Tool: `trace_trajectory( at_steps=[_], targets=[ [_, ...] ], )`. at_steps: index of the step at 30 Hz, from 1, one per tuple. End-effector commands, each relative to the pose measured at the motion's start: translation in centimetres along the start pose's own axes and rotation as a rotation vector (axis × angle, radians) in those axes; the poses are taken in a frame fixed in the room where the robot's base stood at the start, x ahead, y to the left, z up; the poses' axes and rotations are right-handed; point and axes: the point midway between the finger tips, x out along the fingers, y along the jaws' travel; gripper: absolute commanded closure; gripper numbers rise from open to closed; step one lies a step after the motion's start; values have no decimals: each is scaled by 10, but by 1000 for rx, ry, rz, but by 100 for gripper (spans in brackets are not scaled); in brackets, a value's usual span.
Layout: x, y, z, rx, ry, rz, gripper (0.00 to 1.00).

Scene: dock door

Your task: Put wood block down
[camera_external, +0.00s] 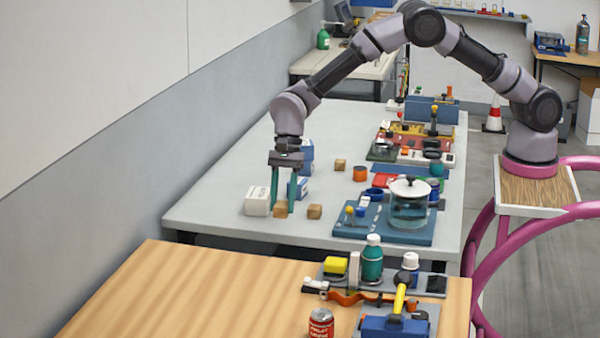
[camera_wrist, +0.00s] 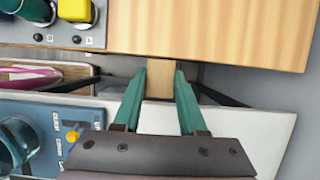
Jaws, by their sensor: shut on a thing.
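My gripper (camera_external: 281,207) points straight down over the near left part of the grey table (camera_external: 232,222). Its two teal fingers are shut on a small wood block (camera_external: 281,211), held at the fingertips low by the tabletop. I cannot tell whether the block touches the table. In the wrist view the same block (camera_wrist: 160,80) sits between the fingertips (camera_wrist: 160,72). A second wood block (camera_external: 314,212) stands just right of the gripper, and a third (camera_external: 340,165) lies farther back.
A white box (camera_external: 257,203) stands close left of the gripper, with blue-and-white boxes (camera_external: 307,150) behind. A blue board (camera_external: 416,237) with a glass pot (camera_external: 409,207) is to the right. A wooden table (camera_external: 190,295) lies nearer, across a gap. The grey table's left part is mostly clear.

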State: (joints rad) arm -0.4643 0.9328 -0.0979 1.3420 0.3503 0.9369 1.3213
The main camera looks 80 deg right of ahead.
Motion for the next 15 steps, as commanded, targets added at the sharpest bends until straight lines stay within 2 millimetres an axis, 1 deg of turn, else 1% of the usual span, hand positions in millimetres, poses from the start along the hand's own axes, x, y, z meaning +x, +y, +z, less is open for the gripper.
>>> trace_trajectory(
  at_steps=[1, 3, 6, 10, 12, 15],
  targets=[
    [10, 8, 23, -6, -3, 3, 100],
    [19, 17, 47, -1, -9, 3, 100],
    [29, 27, 74, 0, -15, 2, 100],
    [36, 35, 92, 3, -19, 2, 100],
    [37, 37, 96, 6, -20, 3, 100],
    [37, 37, 96, 8, -20, 2, 100]
  ],
)
